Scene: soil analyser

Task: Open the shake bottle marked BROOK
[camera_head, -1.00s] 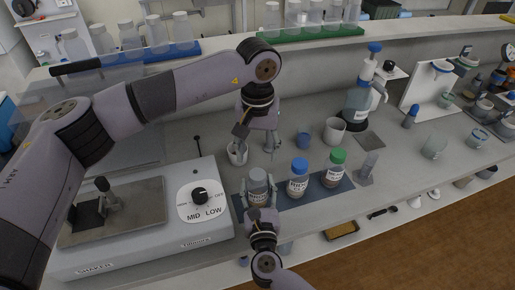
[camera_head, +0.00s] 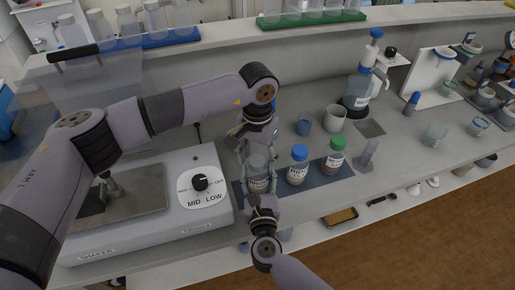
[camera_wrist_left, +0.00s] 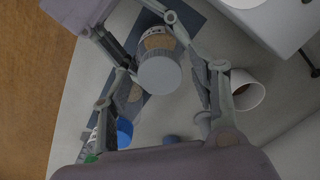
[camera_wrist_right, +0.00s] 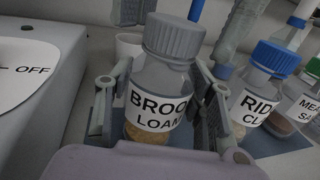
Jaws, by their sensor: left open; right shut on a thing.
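The BROOK bottle (camera_wrist_right: 155,105) has a grey cap (camera_wrist_right: 174,38), a white label reading BROOK LOAM, and brown soil inside. It stands upright at the left end of the dark blue mat (camera_head: 325,180). My right gripper (camera_head: 259,188) is shut around its body from the front. My left gripper (camera_head: 257,146) is open above the bottle, its fingers pointing down on either side of the cap. In the left wrist view the grey cap (camera_wrist_left: 160,75) lies between the open fingers, apart from them.
A blue-capped bottle (camera_head: 298,165) and a green-capped bottle (camera_head: 334,156) stand on the mat to the right. The shaker (camera_head: 150,205) is close on the left. A white cup (camera_wrist_left: 246,90) stands behind the bottle. A beaker (camera_head: 334,118) and a dispenser (camera_head: 358,92) stand further back.

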